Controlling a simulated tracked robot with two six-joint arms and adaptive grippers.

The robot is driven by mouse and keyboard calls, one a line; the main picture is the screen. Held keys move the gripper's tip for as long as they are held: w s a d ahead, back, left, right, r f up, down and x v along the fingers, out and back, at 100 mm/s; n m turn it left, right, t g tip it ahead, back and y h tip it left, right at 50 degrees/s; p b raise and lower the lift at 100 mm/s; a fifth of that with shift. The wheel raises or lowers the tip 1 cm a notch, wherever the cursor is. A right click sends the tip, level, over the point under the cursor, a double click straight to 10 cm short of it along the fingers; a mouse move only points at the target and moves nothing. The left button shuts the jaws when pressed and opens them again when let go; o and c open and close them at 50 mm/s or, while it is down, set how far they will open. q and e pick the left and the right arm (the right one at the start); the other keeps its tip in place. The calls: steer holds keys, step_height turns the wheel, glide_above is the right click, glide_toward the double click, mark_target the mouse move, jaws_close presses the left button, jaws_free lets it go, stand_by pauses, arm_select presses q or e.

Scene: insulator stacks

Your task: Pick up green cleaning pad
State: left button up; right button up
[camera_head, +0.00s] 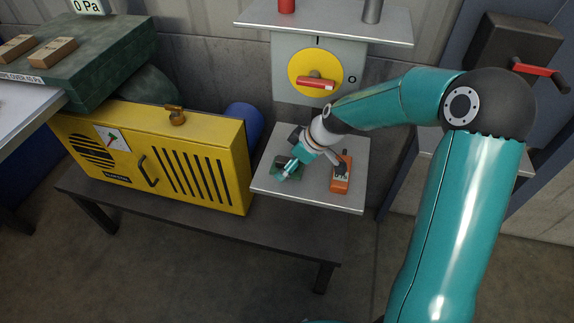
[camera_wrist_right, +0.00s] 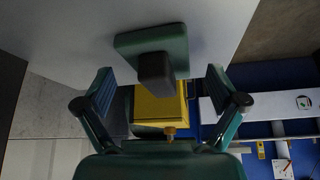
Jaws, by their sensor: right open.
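The green cleaning pad (camera_wrist_right: 128,42) is a dark green block with a dark grip on its face, seen in the right wrist view. It sits on the pale surface, between and just beyond the fingertips of my right gripper (camera_wrist_right: 159,72). The fingers are spread wide on both sides and do not touch the pad. In the head view, my right gripper (camera_head: 289,170) is low over the small grey table, and the pad (camera_head: 296,175) is partly hidden under it. My left gripper is not in view.
An orange handheld device (camera_head: 341,175) stands on the same grey table (camera_head: 315,202), right of the pad. A yellow cabinet (camera_head: 205,190) with black slots is to the left. A panel with a red lever (camera_head: 315,83) is behind. A dark bench (camera_head: 190,225) lies below.

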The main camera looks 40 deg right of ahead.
steer(key=c, duration=1.2)
steer(key=shift+c, duration=0.2)
steer(key=shift+r, duration=0.2)
steer(key=shift+s+a+b, duration=0.3)
steer(key=shift+s+a, duration=0.1)
steer(key=shift+a, duration=0.05)
steer(key=shift+s+a+r+b, duration=0.1)
steer(key=shift+s+a+b, duration=0.05)
steer(key=shift+s+a, duration=1.85)
steer(key=shift+s+a+f+b, duration=0.1)
steer(key=shift+s+a+b, duration=0.05)
steer(key=shift+s+a, duration=1.8)
steer(key=shift+s+a+r+b, duration=0.15)
steer(key=shift+s+a, duration=1.35)
steer(key=shift+a, duration=0.95)
